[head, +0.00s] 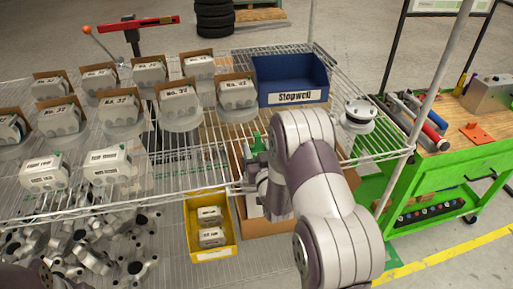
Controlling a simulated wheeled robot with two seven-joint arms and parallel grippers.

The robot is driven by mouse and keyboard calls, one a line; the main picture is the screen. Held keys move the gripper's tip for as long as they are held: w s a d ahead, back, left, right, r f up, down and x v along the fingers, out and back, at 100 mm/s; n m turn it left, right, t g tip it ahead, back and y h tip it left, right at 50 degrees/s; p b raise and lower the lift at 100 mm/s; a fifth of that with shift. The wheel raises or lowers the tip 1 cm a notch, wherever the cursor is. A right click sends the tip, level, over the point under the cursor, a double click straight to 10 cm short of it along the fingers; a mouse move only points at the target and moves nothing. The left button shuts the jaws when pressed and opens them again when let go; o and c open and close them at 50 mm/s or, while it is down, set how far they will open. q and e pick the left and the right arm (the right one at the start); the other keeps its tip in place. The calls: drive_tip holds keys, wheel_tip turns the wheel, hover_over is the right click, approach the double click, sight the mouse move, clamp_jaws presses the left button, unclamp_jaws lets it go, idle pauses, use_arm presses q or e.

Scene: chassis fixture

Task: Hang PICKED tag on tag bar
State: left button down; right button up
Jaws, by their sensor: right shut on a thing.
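My right arm reaches in from the lower right over the wire shelf. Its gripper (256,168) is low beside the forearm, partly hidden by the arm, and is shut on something. A small green piece (257,143) shows at its fingertips, over the cardboard box area; it may be the PICKED tag, but no lettering can be read. I cannot make out a tag bar for certain. My left gripper is not in view.
A blue bin (291,72) labelled Stopwell stands at the back of the wire shelf. Several white labelled parts (179,101) in cardboard holders fill its left. A yellow bin (208,252) sits lower. A green cart (440,180) with tools stands right.

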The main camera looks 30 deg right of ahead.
sight(258, 142)
drive_tip(key=shift+s+r+p, duration=0.1)
drive_tip(key=shift+r+p, duration=1)
drive_tip(key=shift+r, duration=0.85)
drive_tip(key=shift+f, duration=0.15)
drive_tip(key=shift+s+a, duration=0.1)
drive_tip(key=shift+s, duration=0.1)
drive_tip(key=v, duration=0.7)
drive_tip(key=shift+s, duration=0.25)
